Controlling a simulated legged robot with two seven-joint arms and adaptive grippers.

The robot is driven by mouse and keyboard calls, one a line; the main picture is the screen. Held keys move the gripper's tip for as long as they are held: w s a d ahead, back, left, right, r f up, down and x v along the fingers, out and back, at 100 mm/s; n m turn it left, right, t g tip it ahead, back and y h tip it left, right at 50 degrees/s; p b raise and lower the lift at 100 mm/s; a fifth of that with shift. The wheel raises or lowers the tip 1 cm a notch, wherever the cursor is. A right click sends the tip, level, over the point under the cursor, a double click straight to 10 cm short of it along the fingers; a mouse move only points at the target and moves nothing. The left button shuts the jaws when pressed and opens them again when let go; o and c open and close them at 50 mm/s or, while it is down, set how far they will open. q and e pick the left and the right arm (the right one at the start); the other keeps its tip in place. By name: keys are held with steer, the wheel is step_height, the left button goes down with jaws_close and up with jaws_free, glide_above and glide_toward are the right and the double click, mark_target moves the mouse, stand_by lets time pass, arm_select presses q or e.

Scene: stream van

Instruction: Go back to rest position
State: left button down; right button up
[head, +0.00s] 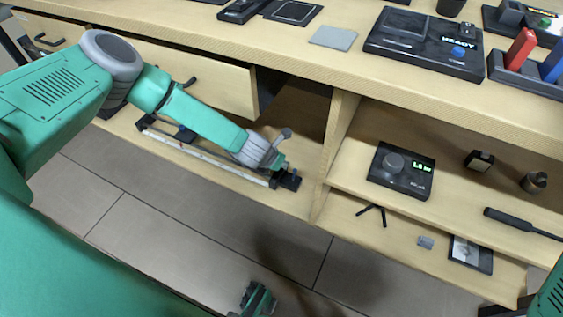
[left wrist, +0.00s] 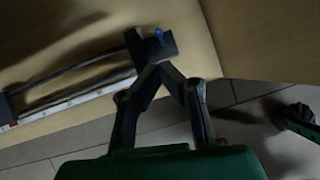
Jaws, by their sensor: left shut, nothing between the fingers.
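My left arm reaches in from the left, over the front of the wooden cabinet. My left gripper (head: 280,166) is low by the right end of a long pale rail (head: 205,155) on the cabinet's bottom board. In the left wrist view its two dark fingers meet at the tips (left wrist: 160,68), shut with nothing between them. The tips overlap the rail's dark end block (left wrist: 158,44) in that picture; I cannot tell whether they touch it. A green and dark part of mine (head: 257,299) at the bottom edge may be my right gripper, its jaws unclear.
A partly open drawer (head: 200,78) juts out above my left forearm. To the right, shelves hold a dark scale-like device (head: 401,171), a black tripod (head: 374,212) and a framed picture (head: 471,254). The worktop holds a device reading READY (head: 424,43). The tiled floor (head: 190,215) is open in front.

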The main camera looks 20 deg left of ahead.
arm_select(q)
steer(key=s+d+r+m+g+h+p, duration=0.15)
steer(key=s+d+m, duration=0.25)
steer(key=s+m, duration=0.4)
steer(key=s+d+r+m+g+p, duration=0.1)
steer(key=s+d+r+m+p, duration=0.1)
steer(key=s+d+m, duration=0.4)
arm_select(e)
step_height(320, 180, up, 7)
steer(key=p, duration=0.3)
steer(key=shift+a+f, duration=0.2)
steer(key=shift+a, duration=0.15)
steer(key=shift+d, duration=0.1)
steer(key=shift+c, duration=0.7)
arm_select(q)
steer(key=s+a+r+m+g+y, duration=0.1)
steer(key=s+a+r+m, duration=0.4)
steer(key=s+a+m, duration=0.3)
steer(key=s+a+r+m+g+y, duration=0.2)
steer(key=s+a+r+m, duration=0.3)
steer(key=s+m, duration=0.7)
steer(key=a, duration=0.2)
steer(key=shift+s+a+r, duration=0.3)
steer(key=shift+a+r, duration=0.05)
arm_select(e)
steer(key=shift+w+f, duration=0.1)
